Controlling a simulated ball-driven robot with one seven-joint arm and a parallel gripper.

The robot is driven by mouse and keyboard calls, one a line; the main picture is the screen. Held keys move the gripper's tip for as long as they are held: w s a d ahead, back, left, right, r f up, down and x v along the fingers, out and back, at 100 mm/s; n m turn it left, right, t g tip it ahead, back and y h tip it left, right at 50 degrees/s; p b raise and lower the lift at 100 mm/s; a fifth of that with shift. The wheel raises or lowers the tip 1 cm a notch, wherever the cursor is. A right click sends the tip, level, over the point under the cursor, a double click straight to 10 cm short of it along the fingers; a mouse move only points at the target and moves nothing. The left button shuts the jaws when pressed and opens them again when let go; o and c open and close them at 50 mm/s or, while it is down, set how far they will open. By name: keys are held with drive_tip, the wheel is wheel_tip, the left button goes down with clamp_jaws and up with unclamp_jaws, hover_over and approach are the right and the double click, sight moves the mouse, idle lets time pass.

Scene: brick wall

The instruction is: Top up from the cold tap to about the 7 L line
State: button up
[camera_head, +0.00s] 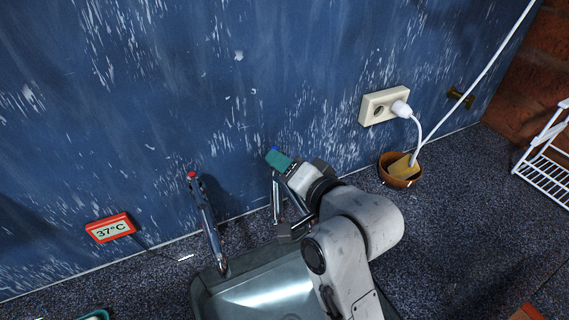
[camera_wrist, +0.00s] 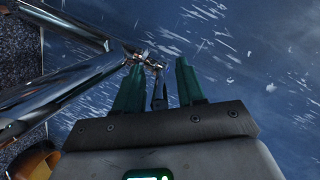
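The cold tap (camera_head: 277,205) is a chrome tap on the right, partly hidden by my arm. A small blue spot (camera_head: 274,149) shows just beyond my gripper's tip. My gripper (camera_head: 279,160) has green fingers and is up at the tap's top, in front of the wall. In the wrist view the fingers (camera_wrist: 158,80) stand apart. A thin dark part (camera_wrist: 159,92) lies between them, with a gap on each side. Chrome tap pipes (camera_wrist: 75,85) run at left. The red-topped tap (camera_head: 205,220) stands left. The grey basin (camera_head: 207,296) is below; no litre marks or water flow can be made out.
A red-framed display (camera_head: 110,228) reads 37°C at left. A socket with a plug (camera_head: 385,106) is on the blue wall. A brown bowl with a yellow sponge (camera_head: 388,178) and a white wire rack (camera_head: 545,170) stand right. The speckled counter between is clear.

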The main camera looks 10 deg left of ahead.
drive_tip(key=shift+c, duration=0.5)
clamp_jaws()
